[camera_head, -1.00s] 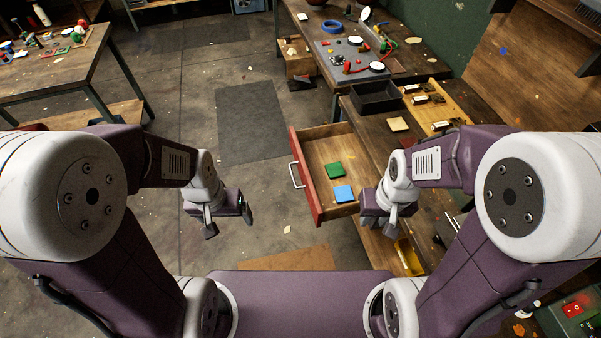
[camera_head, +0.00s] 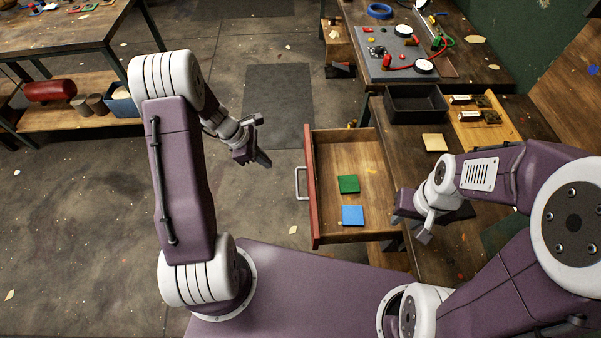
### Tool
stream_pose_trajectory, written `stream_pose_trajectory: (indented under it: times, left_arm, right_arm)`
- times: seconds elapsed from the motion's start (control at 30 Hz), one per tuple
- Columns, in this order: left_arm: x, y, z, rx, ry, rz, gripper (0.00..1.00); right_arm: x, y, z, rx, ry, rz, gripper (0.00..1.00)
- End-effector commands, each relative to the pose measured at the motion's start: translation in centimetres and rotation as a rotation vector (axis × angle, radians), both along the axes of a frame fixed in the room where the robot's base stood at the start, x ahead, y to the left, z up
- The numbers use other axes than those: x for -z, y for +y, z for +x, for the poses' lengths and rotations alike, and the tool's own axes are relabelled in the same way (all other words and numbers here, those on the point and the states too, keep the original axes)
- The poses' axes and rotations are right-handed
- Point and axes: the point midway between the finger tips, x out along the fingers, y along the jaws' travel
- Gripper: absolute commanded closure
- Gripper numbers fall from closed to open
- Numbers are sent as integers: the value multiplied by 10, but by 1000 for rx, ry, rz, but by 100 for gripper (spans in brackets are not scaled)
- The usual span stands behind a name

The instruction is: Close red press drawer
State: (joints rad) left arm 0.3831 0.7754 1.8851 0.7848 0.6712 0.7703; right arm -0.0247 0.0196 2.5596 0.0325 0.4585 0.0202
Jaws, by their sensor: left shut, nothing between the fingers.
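The drawer with the red front (camera_head: 312,200) stands pulled out to the left from the workbench (camera_head: 395,140). Its pale metal handle (camera_head: 299,183) is on the outer left face. A green square (camera_head: 348,184) and a blue square (camera_head: 353,215) lie flat inside on the wooden floor. My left gripper (camera_head: 263,161) is shut and empty, left of and a little beyond the handle, apart from it. My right gripper (camera_head: 415,225) looks open and empty, at the drawer's right side by the bench edge; it hides part of that side.
A black tray (camera_head: 416,104) and a wooden rack (camera_head: 485,122) stand on the bench, with a pale square (camera_head: 435,143) nearby. A grey board with cables (camera_head: 400,55) lies further back. The floor (camera_head: 100,200) left of the drawer is clear.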

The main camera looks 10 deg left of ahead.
Motion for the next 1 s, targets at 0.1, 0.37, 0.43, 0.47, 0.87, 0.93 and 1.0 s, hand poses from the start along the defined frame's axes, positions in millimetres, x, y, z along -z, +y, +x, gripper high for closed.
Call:
stream_pose_trajectory:
  times: [0.1, 0.37, 0.43, 0.47, 0.87, 0.93, 1.0]
  left_arm:
    - [20, 11, -10, -37, 31, -12, 100]
    - [34, 3, -9, -32, 31, -12, 100]
    - [47, -3, -8, -31, 32, -10, 100]
    - [54, -6, -7, -32, 33, -13, 100]
    - [101, -51, 7, -27, 27, -9, 100]
    - [100, -59, 9, -28, 28, -9, 100]
    - [99, -64, 11, -29, 28, -9, 100]
  right_arm:
    - [8, 0, 0, 0, 0, 0, 68]
    - [9, 0, 0, 0, 0, 0, 68]
    - [11, 0, 0, 0, 0, 0, 68]
    - [12, 0, 0, 0, 0, 0, 68]
    - [12, 0, 0, 0, 0, 0, 68]
    - [10, 0, 0, 0, 0, 0, 68]
    - [9, 0, 0, 0, 0, 0, 68]
